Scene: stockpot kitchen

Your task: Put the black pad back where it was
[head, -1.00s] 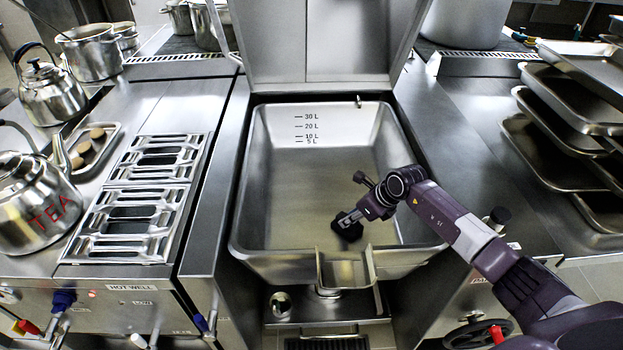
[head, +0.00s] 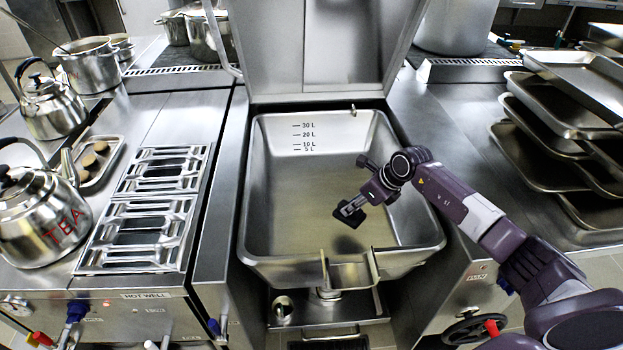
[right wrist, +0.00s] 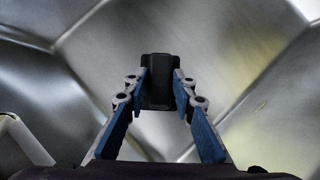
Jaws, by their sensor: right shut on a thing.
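The black pad (head: 350,216) is held by my right gripper (head: 352,208) over the inside of the large steel pan (head: 262,180), near its front. In the right wrist view the pad (right wrist: 158,80) sits between the two blue-lined fingers (right wrist: 160,92), which are shut on it. The pan's steel walls and floor are behind it. I cannot tell whether the pad touches the pan floor. My left gripper is not in view.
The raised lid (head: 315,50) stands behind the pan, and a pouring spout (head: 350,270) is at its front. Left are a slotted rack (head: 145,215), a small tray (head: 98,165) and a TEA kettle (head: 45,215). Stacked trays (head: 570,130) stand at the right.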

